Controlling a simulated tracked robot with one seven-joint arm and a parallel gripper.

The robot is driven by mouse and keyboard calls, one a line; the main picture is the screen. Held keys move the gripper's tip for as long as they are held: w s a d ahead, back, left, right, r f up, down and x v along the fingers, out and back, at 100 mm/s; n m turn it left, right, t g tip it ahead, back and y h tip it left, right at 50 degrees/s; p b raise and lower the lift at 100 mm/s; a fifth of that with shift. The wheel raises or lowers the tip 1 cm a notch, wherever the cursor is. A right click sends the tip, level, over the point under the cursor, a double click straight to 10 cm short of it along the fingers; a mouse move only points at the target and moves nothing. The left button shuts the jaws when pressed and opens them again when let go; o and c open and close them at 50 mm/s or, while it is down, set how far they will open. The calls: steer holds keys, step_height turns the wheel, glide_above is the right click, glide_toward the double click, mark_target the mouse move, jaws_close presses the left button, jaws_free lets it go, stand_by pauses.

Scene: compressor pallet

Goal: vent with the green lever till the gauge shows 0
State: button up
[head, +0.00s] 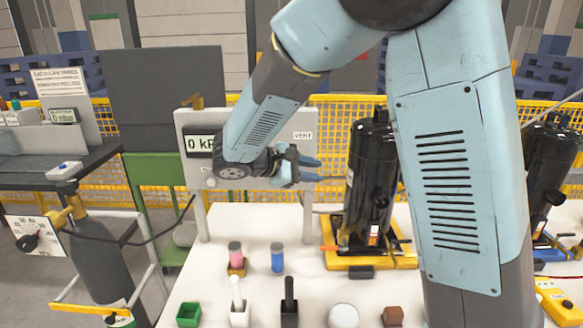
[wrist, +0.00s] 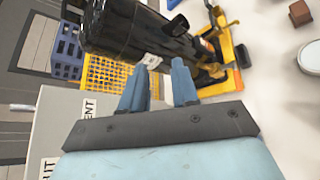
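The grey panel (head: 303,128) stands at the back of the white table, with a VENT label on its right side. Its gauge display (head: 200,143) reads "0 kP", with the end hidden by my arm. My gripper (head: 312,169) is in front of the panel's right side, below the VENT label, pointing right. In the wrist view its two blue fingers (wrist: 165,64) are apart with nothing visible between them. I cannot make out a green lever in either view; my arm and gripper cover part of the panel. The panel's edge with the VENT label (wrist: 88,107) also shows in the wrist view.
A black compressor (head: 369,185) stands on a yellow base right of my gripper; it also shows beyond the fingers in the wrist view (wrist: 130,28). A gas cylinder (head: 98,262) stands left.

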steer(key=w+a+f+n+t+h, duration=0.1)
steer(key=a+f+n+t, duration=0.15)
steer(key=a, duration=0.45)
steer(key=w+a+f+n+t, duration=0.15)
steer(key=a+t, duration=0.25)
steer(key=a, duration=0.4)
steer(key=shift+n, duration=0.4)
steer(key=x, duration=1.3)
steer(key=shift+d+f, duration=0.2)
steer(key=shift+d, duration=0.3)
jaws_close()
steer(key=shift+a, duration=0.2)
steer(key=shift+d, duration=0.25)
